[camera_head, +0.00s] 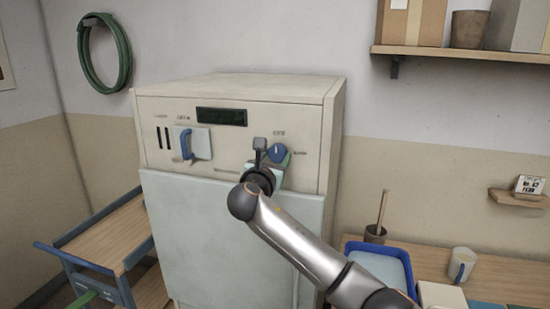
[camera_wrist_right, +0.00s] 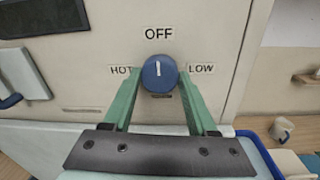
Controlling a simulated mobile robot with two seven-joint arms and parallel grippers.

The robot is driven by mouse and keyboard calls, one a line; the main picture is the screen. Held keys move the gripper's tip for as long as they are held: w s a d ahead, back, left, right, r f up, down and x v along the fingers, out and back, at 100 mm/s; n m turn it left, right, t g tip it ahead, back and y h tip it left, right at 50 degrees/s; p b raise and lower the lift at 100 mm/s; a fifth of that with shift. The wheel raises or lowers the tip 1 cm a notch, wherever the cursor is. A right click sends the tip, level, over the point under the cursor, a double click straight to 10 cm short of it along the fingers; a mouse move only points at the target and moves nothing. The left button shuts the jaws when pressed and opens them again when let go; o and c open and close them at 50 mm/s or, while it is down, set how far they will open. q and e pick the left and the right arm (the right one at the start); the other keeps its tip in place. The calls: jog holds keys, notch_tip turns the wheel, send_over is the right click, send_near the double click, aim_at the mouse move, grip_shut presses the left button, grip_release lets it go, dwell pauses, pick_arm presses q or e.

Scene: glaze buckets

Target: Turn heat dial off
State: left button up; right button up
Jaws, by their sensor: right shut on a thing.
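The heat dial (camera_wrist_right: 159,73) is a round blue knob on the cream panel of a kiln-like cabinet (camera_head: 237,88). In the wrist view its white mark points almost straight up at the OFF label (camera_wrist_right: 159,33). HOT is printed to its left and LOW to its right. My right gripper (camera_wrist_right: 160,86) has its green fingers on both sides of the dial and is shut on it. In the head view the dial (camera_head: 277,152) shows just beyond my right gripper, partly covered by it. My left gripper is in neither view.
A lever with a blue handle (camera_head: 186,144) and a dark display (camera_head: 221,117) are on the same panel. A blue tray (camera_head: 384,249), a mug (camera_head: 461,264) and a brush pot (camera_head: 375,234) stand on the right bench. A blue-edged cart (camera_head: 105,236) stands at the left.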

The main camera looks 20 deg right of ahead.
jog(key=shift+f, duration=0.1)
jog(key=o, duration=1.4)
jog(key=shift+c, duration=0.2)
jog(key=b+v, duration=0.2)
jog(key=v, duration=1)
jog(key=shift+s, duration=0.3)
jog(key=shift+a, duration=0.1)
